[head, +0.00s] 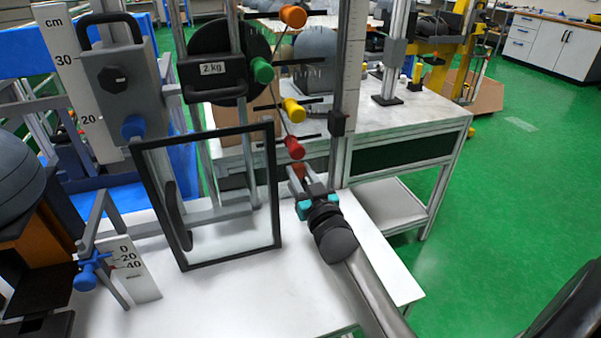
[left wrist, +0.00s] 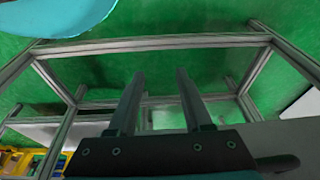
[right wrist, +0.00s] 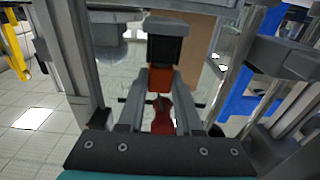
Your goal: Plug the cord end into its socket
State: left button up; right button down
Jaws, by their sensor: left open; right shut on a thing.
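In the head view my right gripper (head: 297,173) is just below a red knob (head: 293,148) on the upright frame. Its fingers are shut on a small orange-red piece (right wrist: 159,80), probably the cord end. A black block with a dark face (right wrist: 168,42) shows right by this piece in the right wrist view; I cannot tell whether it is the socket or whether the two touch. A thin cord (head: 277,48) runs among the coloured knobs. My left gripper (left wrist: 159,74) is open and empty in the left wrist view, over green floor and metal frame bars.
Orange (head: 293,16), green (head: 262,70) and yellow (head: 293,110) knobs sit above the red one. A black-framed clear panel (head: 277,200) stands left of my right gripper. A white bench (head: 200,295) lies below. Green floor (head: 500,210) is open at the right.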

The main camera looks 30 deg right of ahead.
jog(key=shift+f, duration=0.3)
dwell(0.4)
jog(key=c, duration=0.5)
grip_release()
jog(key=shift+s, duration=0.1)
jog(key=shift+s, duration=0.15)
jog(key=shift+p+v, duration=1.7)
jog(key=shift+v, duration=1.65)
jog(key=shift+a, duration=0.1)
